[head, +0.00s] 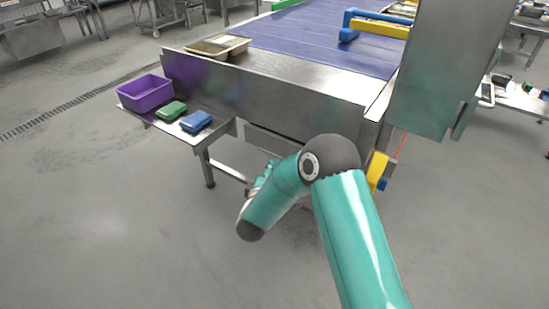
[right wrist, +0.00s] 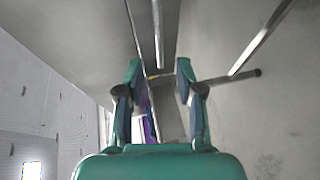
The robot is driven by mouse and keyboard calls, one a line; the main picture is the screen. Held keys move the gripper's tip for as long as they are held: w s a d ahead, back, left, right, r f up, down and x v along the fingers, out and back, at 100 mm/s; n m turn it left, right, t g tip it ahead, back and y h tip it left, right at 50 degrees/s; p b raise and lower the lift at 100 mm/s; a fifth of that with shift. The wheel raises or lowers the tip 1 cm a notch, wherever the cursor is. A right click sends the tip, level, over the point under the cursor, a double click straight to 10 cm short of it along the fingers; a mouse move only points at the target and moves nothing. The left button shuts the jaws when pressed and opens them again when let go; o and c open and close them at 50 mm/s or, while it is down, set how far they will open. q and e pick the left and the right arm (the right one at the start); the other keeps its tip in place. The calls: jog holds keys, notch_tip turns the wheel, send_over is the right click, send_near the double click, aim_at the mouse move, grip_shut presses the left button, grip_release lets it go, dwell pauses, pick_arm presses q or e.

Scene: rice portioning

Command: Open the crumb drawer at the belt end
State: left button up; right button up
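The belt end (head: 270,95) is a broad steel end plate below the blue belt. A low steel front (head: 262,138), probably the crumb drawer, shows under that plate, partly hidden by my right arm; it looks closed, but I cannot be sure. My right gripper (head: 262,178) is low in front of it, mostly hidden by my own forearm. In the right wrist view the right gripper (right wrist: 158,72) has its fingers apart with nothing held. A thin steel bar (right wrist: 157,35) lies ahead between the fingertips; I cannot tell whether they straddle it. My left gripper is out of view.
A shelf leg (head: 208,170) stands beside my forearm. Floor at lower left is clear.

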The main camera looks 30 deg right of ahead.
aim_at(276, 156)
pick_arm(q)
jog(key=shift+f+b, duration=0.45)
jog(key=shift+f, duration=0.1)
pick_arm(e)
jog(key=x, duration=0.9)
jog(key=shift+w+d+f, duration=0.15)
jog(key=shift+w+d, duration=0.05)
jog(key=shift+d, duration=0.05)
grip_shut()
